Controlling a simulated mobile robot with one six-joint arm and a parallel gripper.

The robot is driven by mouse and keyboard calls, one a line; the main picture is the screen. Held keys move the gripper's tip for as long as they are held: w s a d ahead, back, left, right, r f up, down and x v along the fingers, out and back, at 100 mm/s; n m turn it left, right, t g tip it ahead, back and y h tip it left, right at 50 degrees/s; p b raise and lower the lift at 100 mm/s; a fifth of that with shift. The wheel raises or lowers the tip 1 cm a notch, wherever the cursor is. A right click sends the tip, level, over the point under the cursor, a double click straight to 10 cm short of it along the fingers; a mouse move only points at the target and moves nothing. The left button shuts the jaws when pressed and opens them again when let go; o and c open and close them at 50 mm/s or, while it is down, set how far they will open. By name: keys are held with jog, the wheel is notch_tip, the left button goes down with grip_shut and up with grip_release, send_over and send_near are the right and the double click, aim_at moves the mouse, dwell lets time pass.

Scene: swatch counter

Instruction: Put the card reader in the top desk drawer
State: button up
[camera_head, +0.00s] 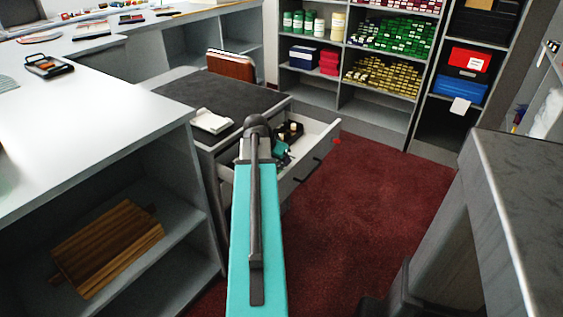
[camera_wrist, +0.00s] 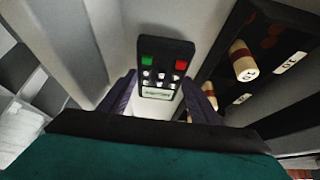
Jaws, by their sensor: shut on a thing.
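The card reader (camera_wrist: 165,62) is dark, with a green key, a red key and several pale buttons. In the wrist view it is between the two dark purple fingers of my gripper (camera_wrist: 162,92), which is shut on it. The top desk drawer (camera_head: 322,139) is pulled open, with a white inside and a grey front. In the head view my gripper (camera_head: 281,150) is at the open drawer, partly hidden behind my arm. The reader cannot be made out there. Whether it touches the drawer floor, I cannot tell.
A dark compartment holding a cream roll (camera_wrist: 243,62) and pale tags lies right of the reader. A white object (camera_head: 211,120) sits on the dark desk top (camera_head: 222,95). A pale counter (camera_head: 85,120) stands left; red carpet (camera_head: 365,190) is clear in front.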

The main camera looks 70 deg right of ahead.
jog(key=shift+f, duration=0.65)
dwell(0.3)
jog(key=o, duration=1.1)
jog(key=shift+r, duration=0.8)
jog(key=p+v, duration=0.1)
jog(key=v, duration=1)
jog(key=shift+a+r, duration=0.25)
jog(key=shift+f, duration=0.1)
